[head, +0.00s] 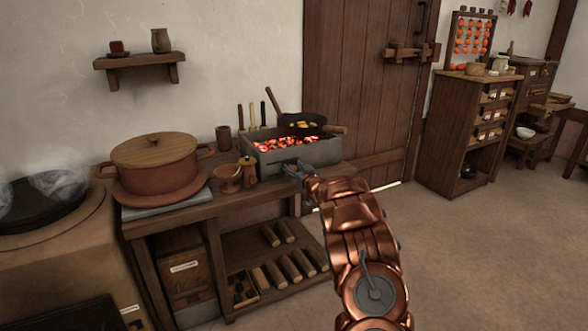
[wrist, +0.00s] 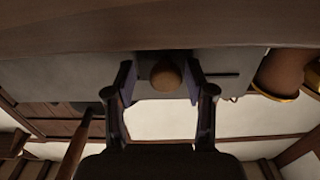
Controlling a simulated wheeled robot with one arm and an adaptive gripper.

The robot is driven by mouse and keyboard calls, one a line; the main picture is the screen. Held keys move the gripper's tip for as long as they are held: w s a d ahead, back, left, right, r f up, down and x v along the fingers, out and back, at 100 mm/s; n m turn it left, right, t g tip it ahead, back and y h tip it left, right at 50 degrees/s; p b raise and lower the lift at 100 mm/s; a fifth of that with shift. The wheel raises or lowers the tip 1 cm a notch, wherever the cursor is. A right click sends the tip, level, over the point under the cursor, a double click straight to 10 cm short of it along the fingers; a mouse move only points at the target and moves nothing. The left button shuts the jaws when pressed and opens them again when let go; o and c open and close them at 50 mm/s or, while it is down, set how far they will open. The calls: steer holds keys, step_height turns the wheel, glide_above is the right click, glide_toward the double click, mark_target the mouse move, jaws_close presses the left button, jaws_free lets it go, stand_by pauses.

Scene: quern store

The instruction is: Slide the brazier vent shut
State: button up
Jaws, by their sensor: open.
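The brazier (head: 322,153) is a grey metal box with glowing coals, standing on the wooden bench. Its grey front face (wrist: 80,75) fills much of the wrist view. A round wooden knob (wrist: 166,76) sticks out from that face, with a short dark slot (wrist: 222,75) to its right; I take the knob for the vent's handle. My gripper (head: 294,170) is at the brazier's front. In the wrist view my gripper (wrist: 162,85) is open, with one finger on each side of the knob. I cannot tell whether either finger touches it. The vent opening itself is not clearly visible.
A pan (head: 300,120) sits over the coals. A small clay goblet (head: 228,178) and a little wooden bottle (head: 248,170) stand close left of my gripper. A large lidded pot (head: 153,165) is farther left. The floor (head: 480,260) at right is clear.

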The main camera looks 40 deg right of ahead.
steer(key=shift+s+a+f, duration=0.1)
steer(key=shift+s+a+f, duration=0.1)
steer(key=shift+s, duration=0.4)
steer(key=v, duration=1)
steer(key=shift+s, duration=0.35)
